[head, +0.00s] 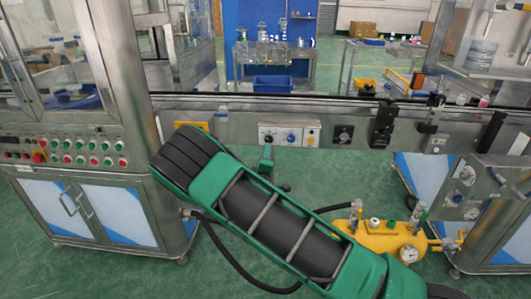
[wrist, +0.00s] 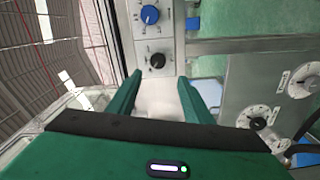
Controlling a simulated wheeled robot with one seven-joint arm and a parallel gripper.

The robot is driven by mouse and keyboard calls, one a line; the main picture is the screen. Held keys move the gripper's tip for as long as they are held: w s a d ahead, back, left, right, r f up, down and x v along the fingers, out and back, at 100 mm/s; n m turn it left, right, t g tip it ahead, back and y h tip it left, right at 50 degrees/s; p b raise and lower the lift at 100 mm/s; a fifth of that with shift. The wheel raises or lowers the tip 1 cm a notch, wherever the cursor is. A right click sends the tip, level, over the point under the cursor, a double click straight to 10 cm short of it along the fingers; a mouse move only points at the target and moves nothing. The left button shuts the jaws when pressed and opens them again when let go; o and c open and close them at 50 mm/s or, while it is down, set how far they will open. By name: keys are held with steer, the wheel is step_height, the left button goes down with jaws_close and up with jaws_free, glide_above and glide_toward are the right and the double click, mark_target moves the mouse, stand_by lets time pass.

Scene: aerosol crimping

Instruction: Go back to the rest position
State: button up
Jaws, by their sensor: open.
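In the wrist view, my gripper (wrist: 160,84) shows two green fingers spread apart. Nothing is held between them; a pale, blurred surface shows in the gap. Beyond the fingertips is a grey panel with a blue knob (wrist: 150,14) and a black knob (wrist: 157,61). In the head view my green and black arm reaches from the lower right up to the left, in front of the machine line.
A steel conveyor line (head: 225,105) crosses behind my arm. A cabinet with push buttons (head: 85,150) stands at left. A yellow tank (head: 375,238) with a gauge and hose is right of my arm. Steel cabinets (head: 490,235) stand at right. Green floor (head: 335,180) is open between.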

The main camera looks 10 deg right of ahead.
steer(key=shift+s+a, duration=0.15)
steer(key=shift+s, duration=0.3)
steer(key=s+d+r+m+g+h, duration=0.25)
steer(key=s+d+m+g, duration=0.2)
steer(key=d, duration=0.75)
steer(key=s+d+r+m+g+h, duration=0.2)
steer(key=s+d+m+g+h, duration=0.25)
steer(key=d, duration=0.65)
steer(key=s+d+m+g+y, duration=0.35)
steer(key=s+d+m, duration=0.2)
steer(key=s, duration=0.35)
steer(key=s+d+r+m+g+y, duration=0.1)
steer(key=s+m+g+y, duration=0.1)
steer(key=s, duration=0.6)
steer(key=s+r+m+g+y, duration=0.1)
steer(key=s+r+g+y, duration=0.1)
steer(key=s, duration=0.7)
steer(key=s+a+r+y, duration=0.2)
steer(key=s+a, duration=0.2)
steer(key=s, duration=0.5)
steer(key=s+a+r+y, duration=0.2)
steer(key=s+a+y, duration=0.1)
steer(key=s, duration=0.5)
steer(key=shift+s+a+r+m+g, duration=0.35)
steer(key=shift+s+a+r, duration=0.05)
steer(key=shift+a, duration=0.5)
